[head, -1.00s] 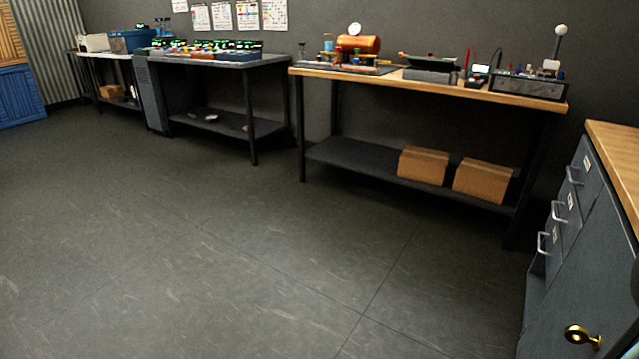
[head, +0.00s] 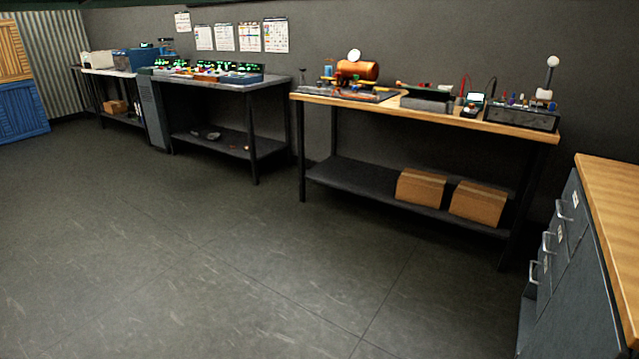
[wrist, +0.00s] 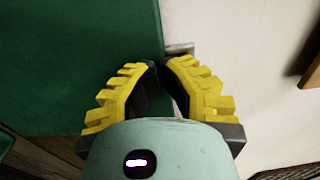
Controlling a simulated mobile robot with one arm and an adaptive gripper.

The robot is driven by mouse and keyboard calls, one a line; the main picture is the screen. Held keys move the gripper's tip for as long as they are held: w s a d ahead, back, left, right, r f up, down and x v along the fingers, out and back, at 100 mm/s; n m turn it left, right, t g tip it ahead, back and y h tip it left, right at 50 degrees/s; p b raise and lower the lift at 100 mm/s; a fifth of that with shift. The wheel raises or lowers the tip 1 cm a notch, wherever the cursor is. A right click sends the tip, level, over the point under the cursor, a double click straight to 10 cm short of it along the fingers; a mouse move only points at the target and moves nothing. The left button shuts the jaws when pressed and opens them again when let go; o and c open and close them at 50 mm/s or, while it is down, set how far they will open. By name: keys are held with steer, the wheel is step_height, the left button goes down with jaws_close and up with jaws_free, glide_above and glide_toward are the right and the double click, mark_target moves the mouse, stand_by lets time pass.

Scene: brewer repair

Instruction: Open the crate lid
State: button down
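My gripper (wrist: 161,64) shows in the wrist view with its yellow ribbed fingers drawn together and their dark pads meeting at the tips. I see nothing clearly held between them. The tips are beside the edge of a dark green flat panel (wrist: 75,60), with a small grey metal piece (wrist: 180,48) just beyond them. I cannot tell whether they touch it, or whether the panel is the crate lid. In the head view, a blue wooden crate (head: 22,112) stands at the far left with an orange-brown wooden crate (head: 14,50) on top. My gripper is out of that view.
A wooden-topped bench (head: 430,115) with instruments and a grey bench (head: 215,84) line the wall. Two cardboard boxes sit on the lower shelf. A grey drawer cabinet (head: 590,270) with a wooden top stands at the right. The floor (head: 200,250) between is clear.

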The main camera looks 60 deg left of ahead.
steer(key=shift+w+d+r, duration=0.1)
steer(key=shift+w+d, duration=0.05)
steer(key=shift+d, duration=0.2)
steer(key=shift+w, duration=0.1)
stand_by(0.4)
